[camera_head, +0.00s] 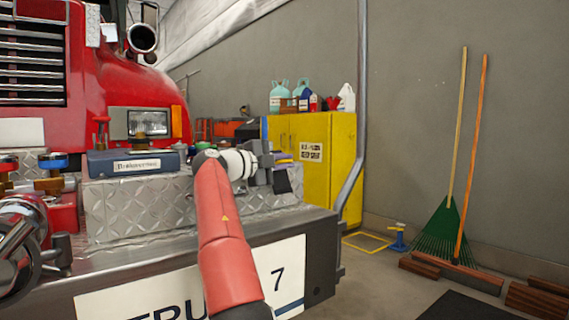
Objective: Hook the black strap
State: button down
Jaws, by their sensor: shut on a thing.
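My gripper (268,165) is at the end of my red arm, over the right end of the fire truck's diamond-plate bumper box (140,207). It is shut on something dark. A piece of black strap (282,184) shows just below the fingers, against the right end of the box. The rest of the strap and any hook are hidden or too small to tell. My arm and wrist cover part of the box top and bumper front.
A dark blue labelled case (133,163) lies on the box, left of my wrist. Valves and a large chrome fitting (22,235) crowd the left. A yellow cabinet (340,165) stands behind the bumper's right end. A green rake (447,232) and a broom lean on the wall; floor at right is partly clear.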

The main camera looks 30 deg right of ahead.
jog(key=shift+w, duration=0.1)
jog(key=c, duration=1.5)
grip_release()
jog(key=shift+f, duration=0.1)
jog(key=a+b, duration=0.1)
jog(key=a, duration=0.6)
jog(key=shift+s+a, duration=0.3)
jog(key=shift+a, duration=0.1)
jog(key=shift+c, duration=0.2)
